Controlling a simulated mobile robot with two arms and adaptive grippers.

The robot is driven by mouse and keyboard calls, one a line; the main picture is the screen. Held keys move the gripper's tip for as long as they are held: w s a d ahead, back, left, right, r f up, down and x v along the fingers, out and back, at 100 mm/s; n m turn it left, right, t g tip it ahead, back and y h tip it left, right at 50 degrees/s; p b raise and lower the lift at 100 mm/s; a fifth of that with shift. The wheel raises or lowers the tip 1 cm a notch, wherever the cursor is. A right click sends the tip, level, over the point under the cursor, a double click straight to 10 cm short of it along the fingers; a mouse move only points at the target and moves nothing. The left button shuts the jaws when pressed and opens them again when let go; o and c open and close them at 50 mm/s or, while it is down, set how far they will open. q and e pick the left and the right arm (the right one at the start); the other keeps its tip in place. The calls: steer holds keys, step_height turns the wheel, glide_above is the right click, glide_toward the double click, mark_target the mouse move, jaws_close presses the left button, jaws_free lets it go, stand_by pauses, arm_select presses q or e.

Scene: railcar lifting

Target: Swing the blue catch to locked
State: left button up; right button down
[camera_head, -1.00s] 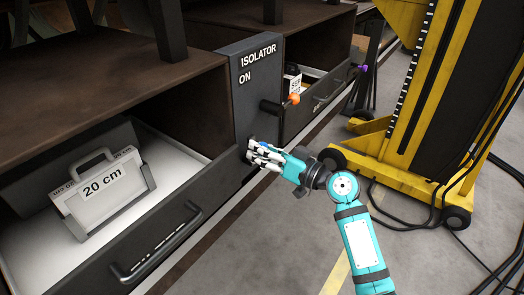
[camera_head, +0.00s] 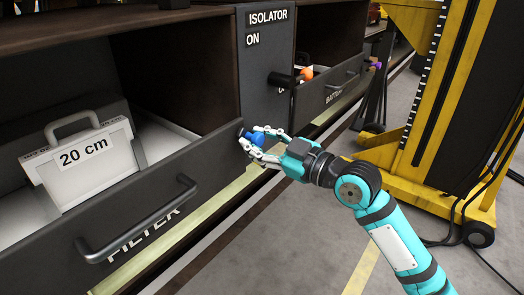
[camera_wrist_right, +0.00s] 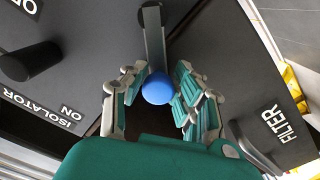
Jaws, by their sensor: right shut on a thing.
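The blue catch (camera_head: 257,137) sits low on the dark isolator panel, by the top corner of the FILTER drawer front. In the right wrist view its round blue knob (camera_wrist_right: 158,88) ends a grey flat bar (camera_wrist_right: 154,38). My right gripper (camera_head: 253,139) is shut on the knob, with fingers on both sides of it. The fingers (camera_wrist_right: 158,95) also flank the knob in the wrist view. The catch's far end is partly hidden in the head view. My left gripper is in neither view.
The open FILTER drawer (camera_head: 205,165) holds a case marked 20 cm (camera_head: 85,155). A yellow lifting jack (camera_head: 415,110) with cables stands at right. Grey floor is clear in front.

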steer(key=n+b, duration=0.1)
steer(key=f+n+b, duration=0.1)
steer(key=f+n, duration=0.1)
steer(key=shift+s+a+f+n+b, duration=0.1)
steer(key=shift+s+a+n+b, duration=0.15)
steer(key=shift+s+n+b, duration=0.15)
steer(key=shift+s+a+f+n+b, duration=0.1)
steer(key=shift+f+n+b, duration=0.3)
steer(key=shift+n, duration=0.4)
steer(key=shift+f+n+b, duration=0.25)
steer(key=shift+f+n, duration=0.05)
steer(key=shift+n, duration=0.45)
steer(key=shift+f+n+b, duration=0.2)
steer(key=shift+f+n, duration=0.1)
steer(key=shift+n, duration=0.45)
steer(key=c, duration=1)
jaws_free()
steer(key=shift+s, duration=0.1)
steer(key=v, duration=1.2)
